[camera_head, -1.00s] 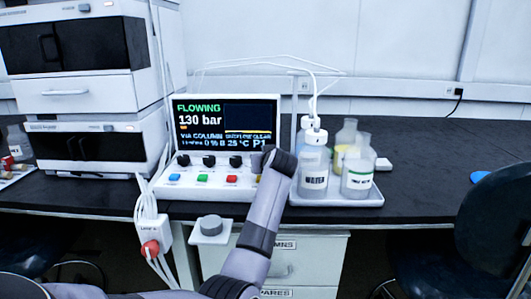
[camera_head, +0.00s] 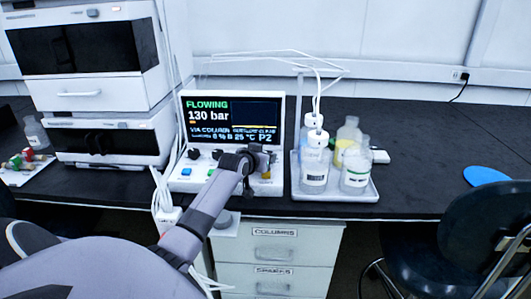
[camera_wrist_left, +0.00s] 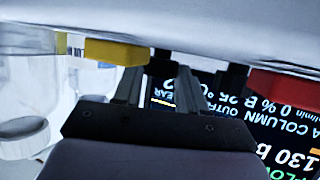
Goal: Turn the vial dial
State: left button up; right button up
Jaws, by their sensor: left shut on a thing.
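The white control unit (camera_head: 180,185) stands on the black bench with a row of black dials along its front. My left gripper (camera_head: 258,160) is at the right end of the row, hiding the dials there. The gripper is shut on this dial. The screen (camera_head: 235,115) reads FLOWING, 130 bar and P2. My right gripper is not in view.
A white tray (camera_head: 335,196) with several bottles stands just right of the unit. Stacked white instruments (camera_head: 90,95) stand at the left, with white cables (camera_head: 163,195) beside the unit. The bench is mostly clear at the right, with a blue disc (camera_head: 485,175).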

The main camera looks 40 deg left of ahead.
pick_arm(q)
jog(key=shift+a+m+t+h, duration=0.2)
jog(key=shift+m+t+h, duration=0.1)
jog(key=shift+m+h, duration=0.55)
jog(key=o, duration=1.1)
jog(key=shift+c, duration=0.2)
jog(key=shift+s, duration=0.1)
jog(key=shift+p+v, duration=0.5)
jog(key=shift+v, duration=3.05)
